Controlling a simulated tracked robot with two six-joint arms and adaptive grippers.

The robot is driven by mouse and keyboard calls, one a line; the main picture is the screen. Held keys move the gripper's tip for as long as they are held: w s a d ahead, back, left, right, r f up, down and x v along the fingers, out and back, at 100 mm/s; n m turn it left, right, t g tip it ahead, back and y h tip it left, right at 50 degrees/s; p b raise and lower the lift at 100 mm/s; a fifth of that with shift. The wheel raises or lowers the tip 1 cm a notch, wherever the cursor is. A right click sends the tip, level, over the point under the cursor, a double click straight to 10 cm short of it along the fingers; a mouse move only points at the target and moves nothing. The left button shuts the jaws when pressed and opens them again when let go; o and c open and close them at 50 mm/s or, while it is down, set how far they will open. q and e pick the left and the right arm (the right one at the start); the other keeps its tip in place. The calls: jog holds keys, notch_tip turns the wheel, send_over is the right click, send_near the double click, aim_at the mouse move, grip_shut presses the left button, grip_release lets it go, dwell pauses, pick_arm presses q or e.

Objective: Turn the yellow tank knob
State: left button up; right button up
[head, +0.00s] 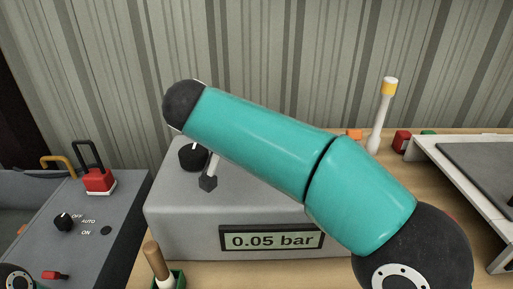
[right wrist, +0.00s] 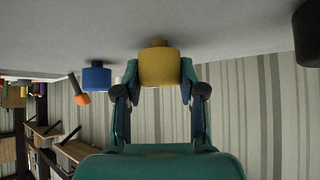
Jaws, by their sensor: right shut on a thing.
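The yellow tank knob (right wrist: 160,66) shows in the right wrist view, which is upside down, standing out from a grey surface. The two fingers of my right gripper (right wrist: 160,88) are on either side of it, closed against its sides. In the head view my teal right arm crosses in front of the grey box (head: 185,228), and the yellow knob and the right gripper are hidden behind it. The display (head: 272,240) on the box front reads 0.05 bar. My left gripper is in neither view.
A blue knob (right wrist: 97,76) and an orange-tipped lever (right wrist: 80,92) are near the yellow knob. A switch panel (head: 75,250) stands left; a white-and-yellow post (head: 381,115) stands behind right.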

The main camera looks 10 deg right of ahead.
jog(key=o, duration=1.2)
jog(key=shift+c, duration=0.2)
jog(key=shift+v, duration=3.7)
